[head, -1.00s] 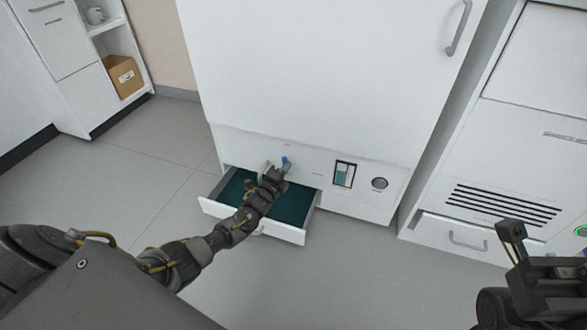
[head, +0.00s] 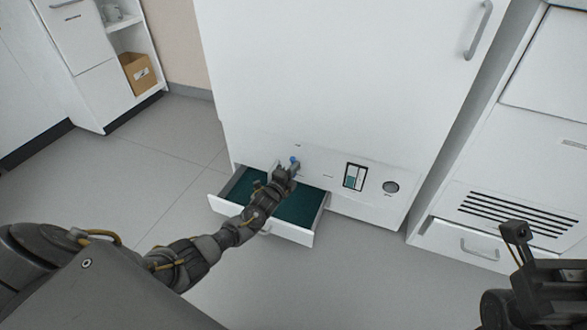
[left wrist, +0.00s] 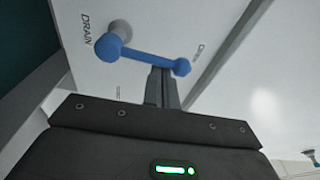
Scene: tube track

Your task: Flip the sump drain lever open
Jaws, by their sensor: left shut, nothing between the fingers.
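The blue drain lever (head: 294,161) is on the lower white panel of the tall cabinet. In the left wrist view the lever (left wrist: 145,56) runs from a round pivot at upper left to a knob at right, with "DRAIN" printed beside the pivot. My left gripper (head: 287,171) is at the lever; in the left wrist view its fingers (left wrist: 161,82) are shut and empty, right beside the lever's arm near the knob. I cannot tell whether they touch it.
An open drawer with a green inside and a white front (head: 258,222) sticks out below the lever, under my left arm. A level window (head: 355,177) and a round port (head: 391,187) are right of the lever. The floor at left is clear.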

